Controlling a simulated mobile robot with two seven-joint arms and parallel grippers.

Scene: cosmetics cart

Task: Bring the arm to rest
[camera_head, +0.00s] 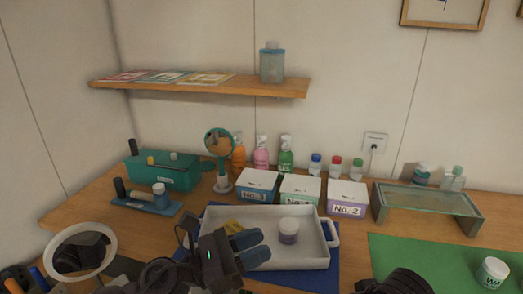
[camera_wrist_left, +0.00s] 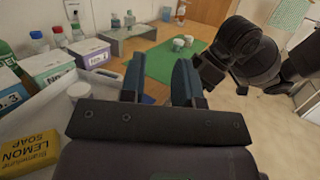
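My left gripper (camera_head: 262,246) is over the white tray (camera_head: 325,262), near its left-front part. Its two blue fingers stand apart with nothing between them, as the left wrist view (camera_wrist_left: 160,75) also shows. A white-lidded purple jar (camera_head: 289,230) stands in the tray to the right of the fingers, apart from them. A yellow lemon soap box (camera_wrist_left: 28,155) lies in the tray, partly hidden in the head view. My right arm (camera_head: 402,282) shows as a dark part at the bottom edge of the head view; its fingers cannot be made out.
Behind the tray stand boxes No. 3 (camera_head: 258,186), No. 1 (camera_head: 300,190) and No. 2 (camera_head: 346,196). A green mat (camera_head: 420,262) with a white jar (camera_head: 491,272) lies at the right. A glass-topped stand (camera_head: 430,202) is behind it. A round mirror (camera_head: 79,250) stands at the left.

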